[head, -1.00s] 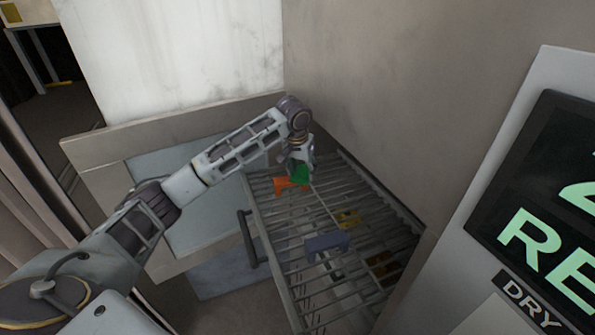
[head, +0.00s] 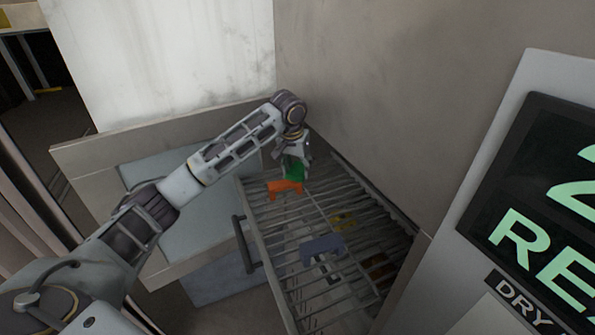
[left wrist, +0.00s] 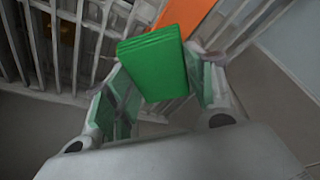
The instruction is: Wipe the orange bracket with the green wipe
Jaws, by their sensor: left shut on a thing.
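The orange bracket (head: 285,187) lies on the wire rack (head: 262,225), near its far left end. The green wipe (head: 293,168) is a folded pad just behind the bracket's upper edge. My left gripper (head: 299,158) is shut on the wipe and hangs over the far end of the rack. In the left wrist view the wipe (left wrist: 155,65) sits between the fingers (left wrist: 160,92), and it partly hides the bracket (left wrist: 178,20). I cannot tell whether wipe and bracket touch. My right gripper is not in view.
A wall rises right behind the rack. A sign panel (head: 540,215) stands at the right.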

